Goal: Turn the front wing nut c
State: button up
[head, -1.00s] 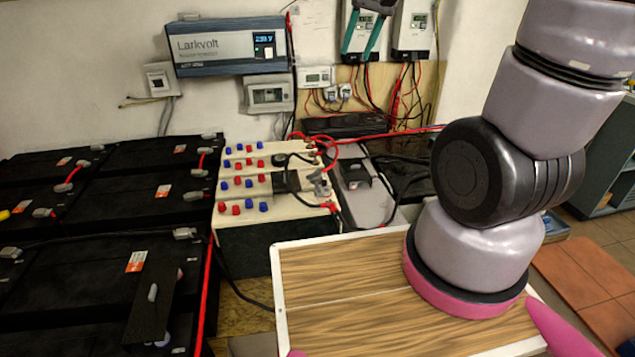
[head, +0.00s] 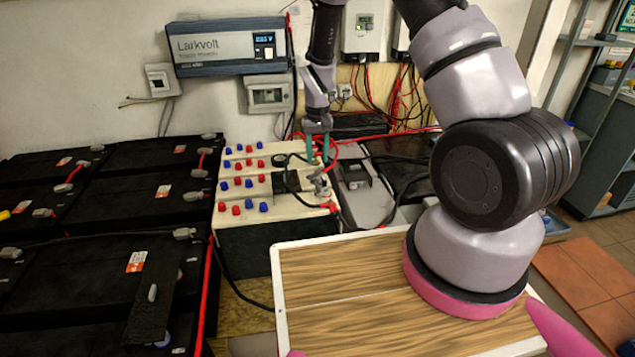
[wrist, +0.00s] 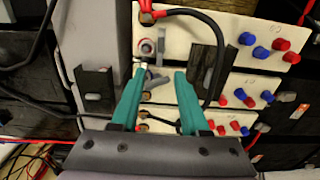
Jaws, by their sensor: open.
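My gripper (head: 318,158) points down over the right end of the cream battery bank (head: 235,212), its two teal fingers apart and empty. A grey wing nut (head: 320,184) stands at the front right of the bank, just below and in front of the fingertips. In the wrist view my gripper (wrist: 160,72) has its fingertips near grey wing-nut parts: one (wrist: 147,48) lies beyond the tips, another grey piece lies close to the left fingertip. I cannot tell whether a finger touches anything. The left finger partly hides the terminals beneath.
Red and blue caps (head: 237,183) stand in rows on the bank. A black cable (wrist: 215,45) arches close to the right finger. Large black batteries (head: 80,275) fill the left. An inverter (head: 228,47) hangs on the wall. A wooden board (head: 340,280) lies in front.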

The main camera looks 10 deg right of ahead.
aim_at(317, 185)
notch_tip(317, 185, down, 10)
jog(key=shift+f, duration=0.1)
dwell(0.4)
grip_shut()
